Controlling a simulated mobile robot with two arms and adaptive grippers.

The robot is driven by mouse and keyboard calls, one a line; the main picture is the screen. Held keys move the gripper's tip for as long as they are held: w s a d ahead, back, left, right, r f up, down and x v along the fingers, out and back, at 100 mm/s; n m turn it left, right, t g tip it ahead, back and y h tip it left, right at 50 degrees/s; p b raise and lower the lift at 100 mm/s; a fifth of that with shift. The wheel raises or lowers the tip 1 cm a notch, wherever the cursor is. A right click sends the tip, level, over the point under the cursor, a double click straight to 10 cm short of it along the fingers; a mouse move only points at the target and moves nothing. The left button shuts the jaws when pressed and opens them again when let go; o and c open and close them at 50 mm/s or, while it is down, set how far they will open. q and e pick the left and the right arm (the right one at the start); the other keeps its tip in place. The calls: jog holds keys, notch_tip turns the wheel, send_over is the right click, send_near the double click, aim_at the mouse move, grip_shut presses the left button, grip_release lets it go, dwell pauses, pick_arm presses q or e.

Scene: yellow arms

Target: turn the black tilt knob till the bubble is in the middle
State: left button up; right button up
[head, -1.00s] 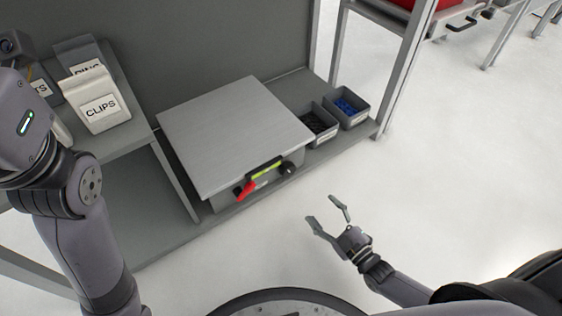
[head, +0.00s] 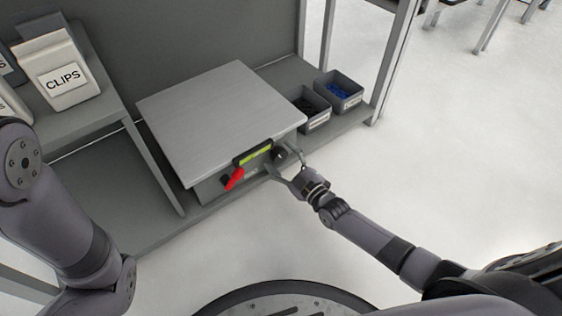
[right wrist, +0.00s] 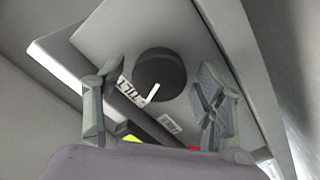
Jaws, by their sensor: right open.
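The black tilt knob (head: 279,155) is on the front of a grey box with a flat metal plate (head: 220,115). In the right wrist view the knob (right wrist: 160,68) is round and dark, with a white pointer mark. My right gripper (head: 284,161) is open at the knob; in the wrist view its fingers stand on either side of the knob, with gaps visible. The yellow-green bubble vial (head: 257,157) sits left of the knob; the bubble is too small to make out. My left arm shows at the left, its gripper out of view.
A red lever (head: 235,178) sticks out left of the vial. Two grey bins, one with dark parts (head: 309,108) and one with blue parts (head: 341,91), stand right of the plate. A CLIPS box (head: 62,75) stands on the left shelf.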

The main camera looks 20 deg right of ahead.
jog(key=shift+w+a, duration=0.1)
jog(key=shift+w, duration=0.15)
jog(key=shift+c, duration=0.5)
jog(key=c, duration=1.1)
